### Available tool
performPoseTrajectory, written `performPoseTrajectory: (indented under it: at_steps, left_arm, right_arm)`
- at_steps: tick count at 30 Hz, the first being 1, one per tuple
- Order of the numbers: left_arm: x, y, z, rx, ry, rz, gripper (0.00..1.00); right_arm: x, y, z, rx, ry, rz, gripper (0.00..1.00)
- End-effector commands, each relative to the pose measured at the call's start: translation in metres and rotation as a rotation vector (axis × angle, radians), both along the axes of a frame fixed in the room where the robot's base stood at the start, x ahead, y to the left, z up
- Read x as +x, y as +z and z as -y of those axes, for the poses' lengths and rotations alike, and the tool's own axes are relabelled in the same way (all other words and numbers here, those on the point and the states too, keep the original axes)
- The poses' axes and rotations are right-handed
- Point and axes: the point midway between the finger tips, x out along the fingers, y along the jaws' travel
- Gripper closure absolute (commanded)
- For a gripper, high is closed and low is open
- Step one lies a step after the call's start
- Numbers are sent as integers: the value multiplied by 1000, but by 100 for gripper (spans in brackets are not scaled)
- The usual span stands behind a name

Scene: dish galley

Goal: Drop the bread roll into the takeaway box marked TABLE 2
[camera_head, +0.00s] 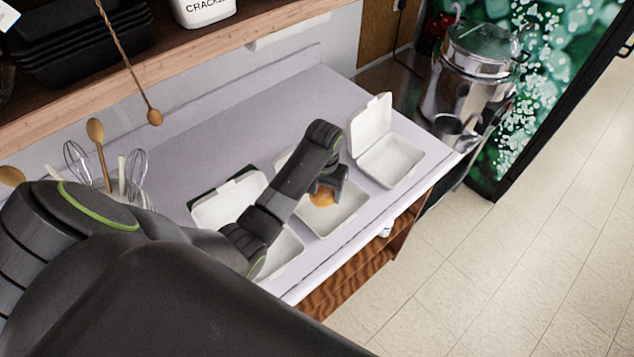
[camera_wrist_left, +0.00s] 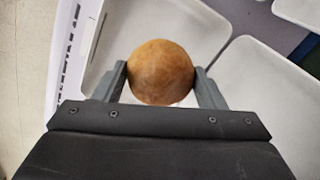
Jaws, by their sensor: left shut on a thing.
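The round brown bread roll (camera_head: 322,197) is held between the fingers of my left gripper (camera_head: 327,188). In the left wrist view the roll (camera_wrist_left: 160,72) fills the gap between both fingertips (camera_wrist_left: 160,84). It appears over the open middle takeaway box (camera_head: 346,216); its height above the box floor is hard to tell. Another open white box (camera_head: 228,201) is to the left, partly hidden by my arm. A third open box (camera_head: 395,162) is to the right. I cannot read which one is marked TABLE 2. My right gripper is not in view.
The boxes stand in a row on a pale counter (camera_head: 300,95). A wooden shelf (camera_head: 190,53) overhangs the back. Whisks and spoons (camera_head: 97,133) stand at the left. A metal urn (camera_head: 458,75) is beyond the right box.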

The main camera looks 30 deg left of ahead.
Motion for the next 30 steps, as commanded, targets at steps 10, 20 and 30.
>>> performPoseTrajectory:
  at_steps: [10,20,30]
  left_arm:
    - [0,-24,1,0,0,-1,57]
    - [0,-24,1,0,0,0,25]
    - [0,-24,0,0,-1,0,10]
  right_arm:
    - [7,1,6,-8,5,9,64]
    - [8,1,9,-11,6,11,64]
    - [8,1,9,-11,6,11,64]
